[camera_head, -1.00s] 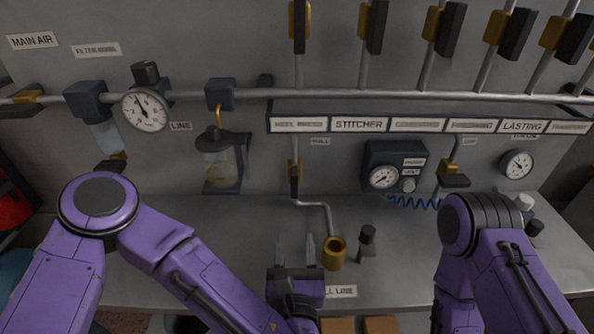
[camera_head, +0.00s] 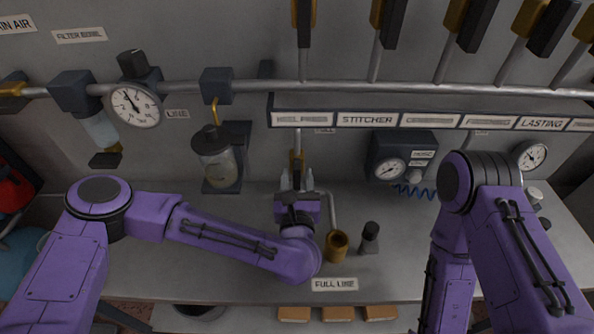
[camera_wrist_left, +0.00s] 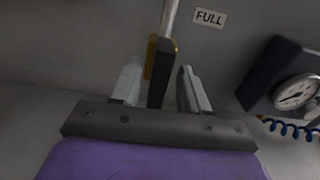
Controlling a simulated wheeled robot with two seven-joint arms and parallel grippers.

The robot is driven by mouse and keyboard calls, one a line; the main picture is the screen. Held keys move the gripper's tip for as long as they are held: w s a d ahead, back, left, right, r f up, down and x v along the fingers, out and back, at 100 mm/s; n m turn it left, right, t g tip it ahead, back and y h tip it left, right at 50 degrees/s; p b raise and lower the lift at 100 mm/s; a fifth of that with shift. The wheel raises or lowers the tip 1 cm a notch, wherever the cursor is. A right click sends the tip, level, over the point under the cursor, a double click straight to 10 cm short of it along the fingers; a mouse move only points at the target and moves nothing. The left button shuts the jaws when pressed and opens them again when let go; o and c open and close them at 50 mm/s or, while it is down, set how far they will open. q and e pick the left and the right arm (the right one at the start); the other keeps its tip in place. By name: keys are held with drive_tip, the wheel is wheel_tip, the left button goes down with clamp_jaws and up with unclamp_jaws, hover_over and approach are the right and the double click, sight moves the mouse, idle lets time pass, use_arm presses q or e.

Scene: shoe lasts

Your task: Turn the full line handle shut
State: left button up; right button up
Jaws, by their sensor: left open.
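The full line handle (camera_head: 293,162) is a dark lever with a brass-coloured valve body on a thin vertical pipe at mid-picture in the head view. It stands upright, in line with the pipe. In the left wrist view the handle (camera_wrist_left: 158,78) appears between the two fingers, with a gap on each side. My left gripper (camera_head: 297,181) is open at the handle's lower end, pointing at the wall; its fingers (camera_wrist_left: 160,88) look pale. How deep the handle lies between them is hard to tell. My right gripper is out of view.
A FULL label (camera_wrist_left: 209,17) is beside the pipe. A brass cup (camera_head: 337,246) and a small dark bottle-like fitting (camera_head: 369,238) stand on the bench at right. A glass bowl unit (camera_head: 217,160) hangs at left. A gauge box (camera_head: 402,150) is at right.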

use_arm(q)
drive_tip(key=shift+w, duration=0.2)
clamp_jaws()
